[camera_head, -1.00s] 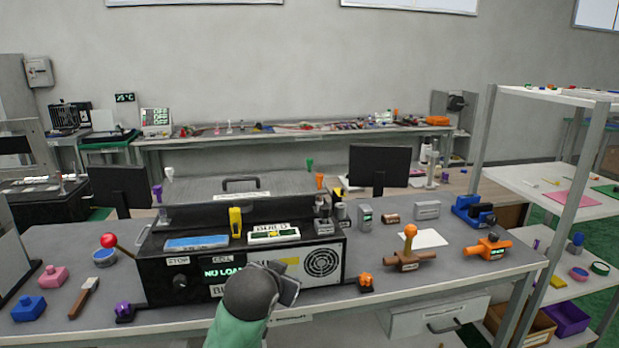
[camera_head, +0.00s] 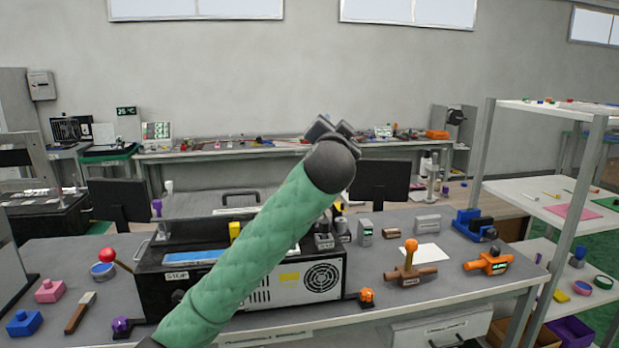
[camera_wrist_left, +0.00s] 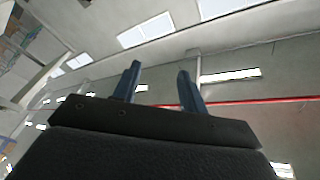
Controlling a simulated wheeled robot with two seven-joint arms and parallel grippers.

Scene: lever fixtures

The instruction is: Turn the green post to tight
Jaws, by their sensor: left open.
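The green post is hidden behind my raised left arm in the head view. A white-topped post (camera_head: 168,187) and a purple-topped post (camera_head: 157,207) stand behind the black tester box (camera_head: 155,278), at its left. My left gripper (camera_head: 330,124) is lifted high, seen against the far bench and wall, apart from every fixture. In the left wrist view its two fingers (camera_wrist_left: 158,88) are spread with nothing between them, and only walls and windows show beyond. My right gripper is not in view.
A red-ball lever (camera_head: 108,255) stands left of the box. An orange knob (camera_head: 366,297), an orange-ball lever (camera_head: 410,247) and an orange valve (camera_head: 488,262) are on the table to the right. A monitor (camera_head: 380,181) stands behind the box. A shelf rack (camera_head: 482,150) is at right.

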